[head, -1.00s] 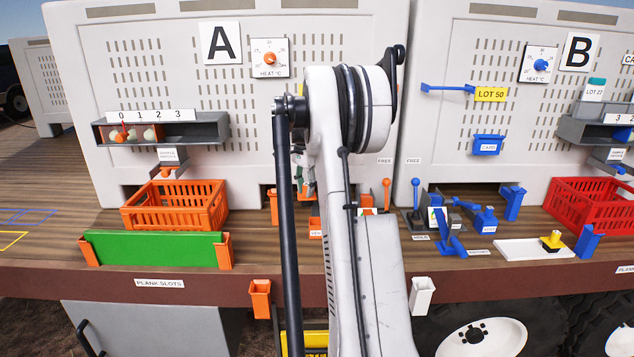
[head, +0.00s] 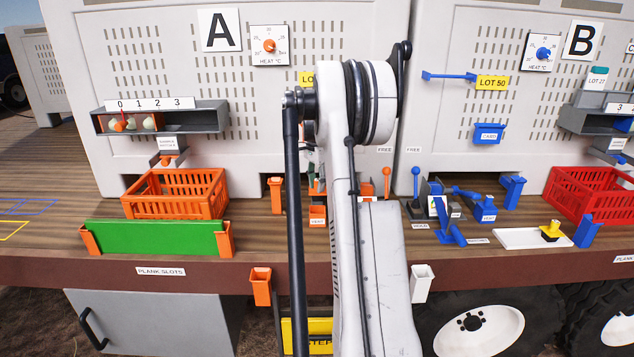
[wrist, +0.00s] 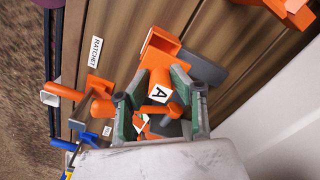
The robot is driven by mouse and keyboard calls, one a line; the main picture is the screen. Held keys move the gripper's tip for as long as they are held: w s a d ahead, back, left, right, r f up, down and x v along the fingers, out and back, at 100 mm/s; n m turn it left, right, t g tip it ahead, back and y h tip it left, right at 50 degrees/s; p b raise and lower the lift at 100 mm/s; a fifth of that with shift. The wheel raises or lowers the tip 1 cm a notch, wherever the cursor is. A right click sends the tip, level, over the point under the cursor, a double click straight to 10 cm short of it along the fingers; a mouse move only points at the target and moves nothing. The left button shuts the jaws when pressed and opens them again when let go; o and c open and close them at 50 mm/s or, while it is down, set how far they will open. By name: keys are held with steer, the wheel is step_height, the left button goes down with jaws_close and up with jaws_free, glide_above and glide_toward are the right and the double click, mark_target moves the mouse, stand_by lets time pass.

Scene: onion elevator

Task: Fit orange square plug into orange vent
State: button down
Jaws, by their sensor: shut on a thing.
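In the wrist view my gripper (wrist: 150,84) has its green-and-grey fingers on either side of an orange piece, which I take to be the orange square plug (wrist: 160,78). A white label reading A shows between the fingers. An open orange square box, apparently the orange vent (wrist: 165,40), lies just beyond the fingertips. The plug overlaps it in the picture, so I cannot tell whether they touch. In the head view the vent (head: 317,212) stands on the deck under machine A, left of my arm. My gripper is mostly hidden behind the arm there.
An orange ratchet part (wrist: 102,107) sits left of the fingers in the wrist view. The white machine wall (wrist: 285,115) is close at right. In the head view an orange crate (head: 175,207), an orange post (head: 276,195) and an orange lever (head: 387,182) stand nearby.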

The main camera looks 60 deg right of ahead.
mark_target(317, 200)
steer(key=shift+a+f+b, duration=0.1)
steer(key=shift+f+b, duration=0.1)
steer(key=shift+b, duration=1)
steer(key=shift+f, duration=0.15)
steer(key=shift+f+b, duration=0.4)
steer(key=shift+f, duration=1)
steer(key=shift+f+b, duration=1.25)
steer(key=shift+f, duration=0.35)
steer(key=c, duration=1.4)
jaws_free()
